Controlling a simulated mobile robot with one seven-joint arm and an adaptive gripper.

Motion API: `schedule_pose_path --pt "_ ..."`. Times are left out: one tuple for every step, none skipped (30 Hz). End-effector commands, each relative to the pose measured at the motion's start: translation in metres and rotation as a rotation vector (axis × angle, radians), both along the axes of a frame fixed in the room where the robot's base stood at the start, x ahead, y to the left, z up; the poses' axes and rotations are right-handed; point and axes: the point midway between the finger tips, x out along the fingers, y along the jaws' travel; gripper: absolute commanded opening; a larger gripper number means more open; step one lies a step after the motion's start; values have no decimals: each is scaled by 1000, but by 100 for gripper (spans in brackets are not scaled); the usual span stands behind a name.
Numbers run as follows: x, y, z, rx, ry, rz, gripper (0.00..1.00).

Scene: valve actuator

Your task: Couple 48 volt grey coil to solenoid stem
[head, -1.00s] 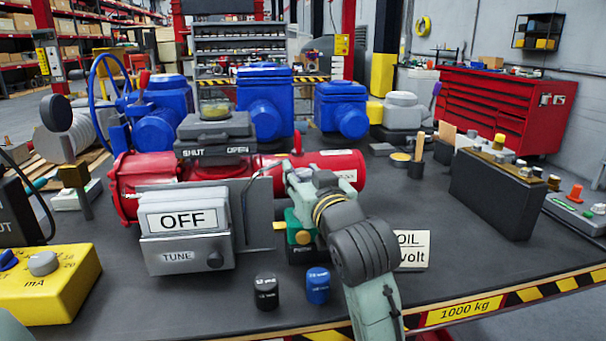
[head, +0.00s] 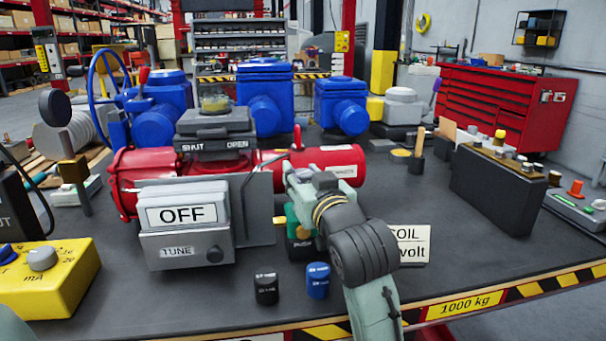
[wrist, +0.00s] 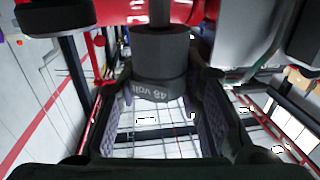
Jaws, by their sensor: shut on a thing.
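The 48 volt coil (wrist: 160,70) is a dark grey cylinder with its label upside down in the wrist view. It sits between the two padded fingers of my gripper (wrist: 160,92), which is shut on it. A dark post (wrist: 159,14), perhaps the solenoid stem, shows right at the coil's far end; I cannot tell if the coil touches it or is around it. A green and black solenoid valve (head: 301,240) with a brass part stands just below my wrist, partly covered.
A black coil (head: 266,288) and a blue coil (head: 318,281) stand on the table in front. A coil sign (head: 411,245) is right of my arm. The red actuator (head: 315,160) and grey OFF box (head: 183,226) are close by. The dark table right of the sign is clear.

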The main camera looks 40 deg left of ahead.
Motion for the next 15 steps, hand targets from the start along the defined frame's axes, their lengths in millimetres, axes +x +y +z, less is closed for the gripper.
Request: schedule_pose_path --pt "0 0 -2 1 -1 0 2" --pt "0 0 -3 1 -1 0 2" --pt "0 0 -4 1 -1 0 2" --pt "0 0 -4 0 -1 0 2" --pt "0 0 -5 0 -1 0 2" --pt "0 0 -6 0 -1 0 2" --pt "0 0 -7 0 -1 0 2" --pt "0 0 -8 0 -1 0 2" --pt "0 0 -9 0 -1 0 2" --pt "0 0 -9 0 -1 0 2" --pt "0 0 -10 0 -1 0 2" --pt "0 0 -11 0 -1 0 2" --pt "0 0 -12 0 -1 0 2" --pt "0 0 -13 0 -1 0 2" --pt "0 0 -14 0 -1 0 2"
